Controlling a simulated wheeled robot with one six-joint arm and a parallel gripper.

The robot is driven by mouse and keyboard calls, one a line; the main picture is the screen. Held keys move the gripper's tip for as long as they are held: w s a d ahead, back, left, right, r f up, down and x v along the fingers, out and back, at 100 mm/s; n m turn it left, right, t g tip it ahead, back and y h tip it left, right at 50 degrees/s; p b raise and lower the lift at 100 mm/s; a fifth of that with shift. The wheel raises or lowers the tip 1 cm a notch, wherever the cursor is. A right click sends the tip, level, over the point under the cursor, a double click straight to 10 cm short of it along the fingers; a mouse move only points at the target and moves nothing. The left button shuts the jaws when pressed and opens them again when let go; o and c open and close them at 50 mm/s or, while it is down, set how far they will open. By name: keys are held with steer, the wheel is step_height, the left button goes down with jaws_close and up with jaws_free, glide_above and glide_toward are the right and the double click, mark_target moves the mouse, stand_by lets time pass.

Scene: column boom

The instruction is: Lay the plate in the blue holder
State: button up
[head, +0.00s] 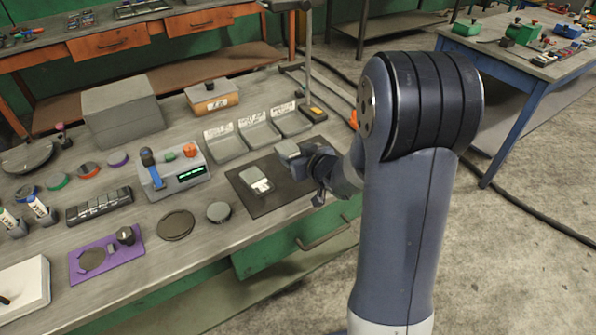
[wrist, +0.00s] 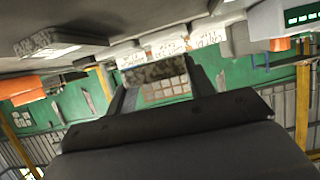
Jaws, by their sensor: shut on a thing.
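My gripper (head: 304,157) is above the right end of the near bench. It is shut on a small grey plate (head: 287,150), held clear of the bench. In the wrist view the plate (wrist: 155,72) shows as a speckled grey piece between the fingertips of my gripper (wrist: 160,82). Below and left of it, on a dark mat (head: 278,197), lies a grey block with white parts (head: 257,180). I cannot make out a blue holder on this bench; a blue-handled lever (head: 147,157) stands on a grey device.
Labelled grey trays (head: 225,145) stand behind the mat. The grey device (head: 184,180) has a green display. A large grey box (head: 122,112) and an orange box (head: 212,95) stand behind. Discs, a purple tray (head: 108,256) and a black rack (head: 99,207) lie left.

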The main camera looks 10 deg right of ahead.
steer(key=shift+f+b, duration=0.35)
steer(key=shift+f, duration=2.2)
steer(key=shift+f, duration=0.1)
steer(key=o, duration=1.4)
steer(key=shift+f, duration=0.1)
steer(key=shift+o, duration=0.2)
